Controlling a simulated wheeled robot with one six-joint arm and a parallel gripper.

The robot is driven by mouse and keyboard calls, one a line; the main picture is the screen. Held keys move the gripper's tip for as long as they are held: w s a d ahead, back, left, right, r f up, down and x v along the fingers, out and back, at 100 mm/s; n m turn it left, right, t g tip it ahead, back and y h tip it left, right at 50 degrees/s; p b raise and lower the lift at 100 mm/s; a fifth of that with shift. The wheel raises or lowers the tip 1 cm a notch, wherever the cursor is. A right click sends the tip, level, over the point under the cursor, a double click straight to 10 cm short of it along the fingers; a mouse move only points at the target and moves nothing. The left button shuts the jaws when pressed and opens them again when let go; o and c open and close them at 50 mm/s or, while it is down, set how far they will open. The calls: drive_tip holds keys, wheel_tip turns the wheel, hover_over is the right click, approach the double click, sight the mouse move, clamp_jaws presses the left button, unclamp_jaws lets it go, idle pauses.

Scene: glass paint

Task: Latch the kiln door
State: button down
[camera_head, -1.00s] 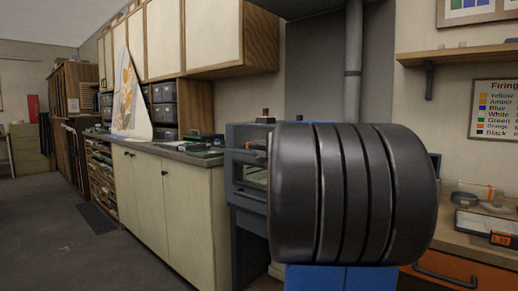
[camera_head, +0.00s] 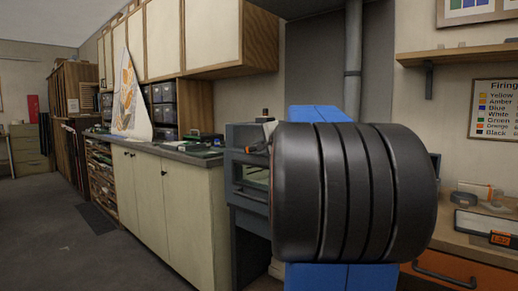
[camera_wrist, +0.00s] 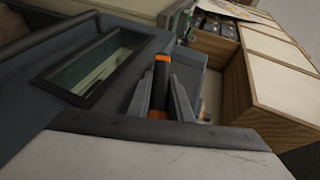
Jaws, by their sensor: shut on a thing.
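The kiln (camera_head: 240,137) is a blue-grey box at the end of the counter, partly hidden by my arm. Its door has a dark-framed window (camera_head: 255,174), which also shows at the left of the wrist view (camera_wrist: 95,68). A dark handle with orange bands (camera_wrist: 161,68) stands beside the window. My gripper (camera_wrist: 160,82) is shut on this handle, with one grey finger on each side. In the head view the gripper is mostly hidden behind my arm. I cannot tell whether the latch is engaged.
A long cream cabinet (camera_head: 165,195) with a grey counter stands left of the kiln, under wall cupboards (camera_head: 230,37). A wooden bench (camera_head: 485,228) with small items is at the right. A grey pipe (camera_head: 353,60) rises behind. Floor at the left is clear.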

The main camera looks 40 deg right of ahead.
drive_tip(key=shift+f+g, duration=0.15)
drive_tip(key=shift+g, duration=0.25)
drive_tip(key=c, duration=1.9)
unclamp_jaws()
drive_tip(key=shift+a, duration=0.1)
drive_tip(key=shift+o, duration=0.2)
drive_tip(key=shift+s+r, duration=0.35)
drive_tip(key=shift+s, duration=0.1)
drive_tip(key=v, duration=1.6)
drive_tip(key=shift+s+a, duration=0.1)
drive_tip(key=shift+s, duration=0.05)
